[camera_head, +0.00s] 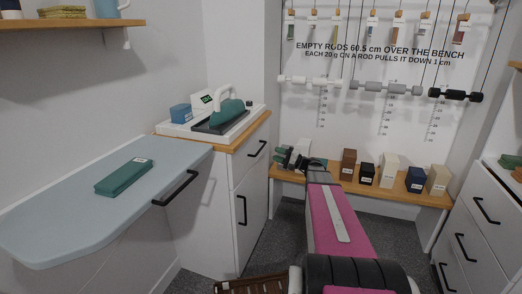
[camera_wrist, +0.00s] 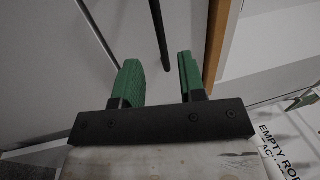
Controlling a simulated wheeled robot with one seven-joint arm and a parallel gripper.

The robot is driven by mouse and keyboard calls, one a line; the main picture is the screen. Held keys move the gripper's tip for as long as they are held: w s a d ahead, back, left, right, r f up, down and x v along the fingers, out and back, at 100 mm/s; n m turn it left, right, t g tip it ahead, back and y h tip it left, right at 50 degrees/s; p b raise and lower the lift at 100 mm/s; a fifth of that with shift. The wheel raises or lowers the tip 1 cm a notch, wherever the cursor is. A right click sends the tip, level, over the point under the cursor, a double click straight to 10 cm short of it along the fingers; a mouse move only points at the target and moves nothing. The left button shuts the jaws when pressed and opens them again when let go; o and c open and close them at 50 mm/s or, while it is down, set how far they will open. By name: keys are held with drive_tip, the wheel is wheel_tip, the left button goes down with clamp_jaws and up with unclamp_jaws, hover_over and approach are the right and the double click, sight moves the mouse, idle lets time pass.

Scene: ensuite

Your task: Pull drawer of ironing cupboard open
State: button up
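The ironing cupboard (camera_head: 220,185) is white with a wooden top, left of centre in the head view. Its upper drawer has a black bar handle (camera_head: 257,149), and the drawer front looks flush. A door below has its own upright black handle (camera_head: 241,209). My gripper (camera_head: 284,156) is just right of the drawer handle in the head view. In the wrist view my gripper (camera_wrist: 160,82) is open, its two green-padded fingers apart. The drawer's black handle (camera_wrist: 159,35) shows beyond and between the fingertips, with nothing gripped. Contact is not visible.
A folding board (camera_head: 60,212) with a green block is at left. A low bench (camera_head: 400,190) with several blocks is behind my gripper. White drawers (camera_head: 485,235) stand at right.

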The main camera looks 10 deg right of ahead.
sight(261, 148)
drive_tip(key=x, duration=0.9)
drive_tip(key=shift+s, duration=0.1)
clamp_jaws()
